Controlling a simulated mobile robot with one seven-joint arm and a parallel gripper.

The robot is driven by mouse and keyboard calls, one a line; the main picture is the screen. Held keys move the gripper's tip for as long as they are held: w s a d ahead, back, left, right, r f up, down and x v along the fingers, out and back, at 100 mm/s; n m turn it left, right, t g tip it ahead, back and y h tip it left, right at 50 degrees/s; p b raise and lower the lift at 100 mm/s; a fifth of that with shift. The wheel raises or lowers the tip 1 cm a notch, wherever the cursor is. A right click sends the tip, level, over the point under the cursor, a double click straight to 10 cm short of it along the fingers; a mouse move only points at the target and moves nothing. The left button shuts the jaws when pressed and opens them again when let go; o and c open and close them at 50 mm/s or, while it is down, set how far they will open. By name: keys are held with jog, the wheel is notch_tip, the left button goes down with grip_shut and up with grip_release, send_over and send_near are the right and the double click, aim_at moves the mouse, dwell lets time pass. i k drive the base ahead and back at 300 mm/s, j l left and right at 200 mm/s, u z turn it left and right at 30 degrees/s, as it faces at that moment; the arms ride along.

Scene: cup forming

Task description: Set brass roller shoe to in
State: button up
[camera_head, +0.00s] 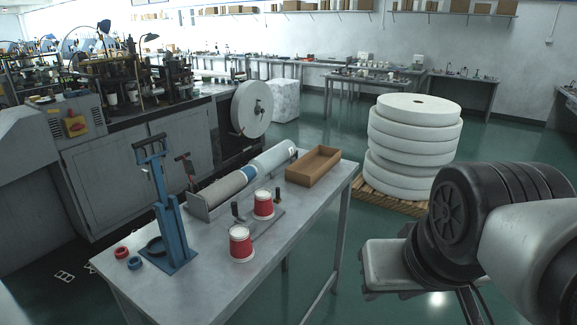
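I cannot make out a brass roller shoe for certain in the head view. On the grey metal table (205,285), a cradle holds a grey roller (219,189) and a paler roller (272,160) end to end, with a blue band between them. A thin rod with small dark upright handles (277,195) lies in front, partly behind two red-and-white cups (241,244). My arm fills the lower right, apart from the table; no gripper fingers can be made out.
A blue lever press (168,225) stands at the table's left, beside small red and blue rings (134,263). An open brown box (313,166) sits at the right end. Stacked white reels (411,145) stand on a pallet behind. A large machine (130,140) is at left.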

aim_at(278, 200)
jog(key=i+l+u, duration=0.45)
jog(key=i+l, duration=0.45)
jog(key=i+j+u, duration=0.15)
jog(key=i, duration=0.35)
jog(key=i+j+u, duration=0.15)
jog(key=i, duration=0.35)
